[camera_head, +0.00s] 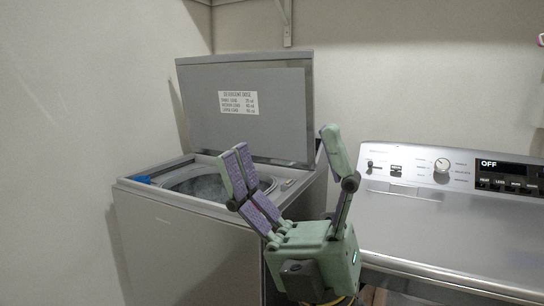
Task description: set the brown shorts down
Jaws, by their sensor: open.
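My gripper (283,148) is open in front of the top-load washer (190,245), with its green and purple fingers spread wide and pointing up. No cloth shows between the fingers. I cannot make out the brown shorts anywhere in this view. The washer's lid (275,108) is raised, and the grey drum opening (205,187) shows to the left of my fingers. The gripper hides the right part of the opening, and the bottom of the drum is not visible.
A second silver machine (450,225) with a knob and a display reading OFF stands to the right. A blue item (142,179) sits at the washer's left top edge. A wall is close on the left. A shelf bracket (287,22) hangs above the lid.

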